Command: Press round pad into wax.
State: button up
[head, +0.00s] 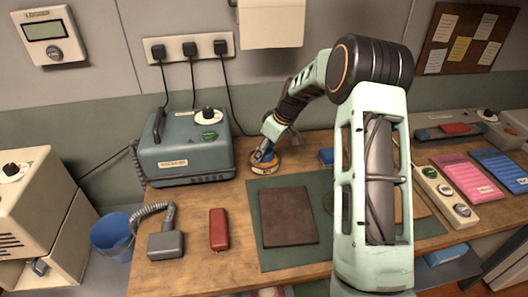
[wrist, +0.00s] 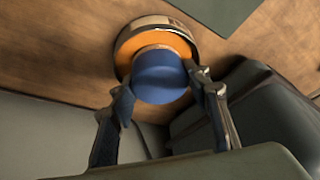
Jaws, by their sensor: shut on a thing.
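The round pad (wrist: 160,78) is blue and sits between the two fingers of my gripper (wrist: 161,88), which is shut on it. Behind the pad in the wrist view is a round, shallow tin with a pale metal rim, holding orange wax (wrist: 136,41). The pad covers the middle of the wax, and whether it touches it is hard to tell. In the head view the tin (head: 265,168) stands on the wooden bench, right of the grey-blue machine. My gripper (head: 265,150) reaches down over it, with blue showing at its tip.
The grey-blue machine (head: 187,158) stands close left of the tin. A green mat (head: 280,262) with a dark brown slab (head: 288,216) lies in front. A red case (head: 218,229) and a grey corded block (head: 165,245) lie front left. My arm hides part of the bench.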

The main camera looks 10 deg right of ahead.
jog(key=shift+w+r+p, duration=0.1)
jog(key=shift+r+p, duration=1.3)
jog(key=shift+r, duration=2)
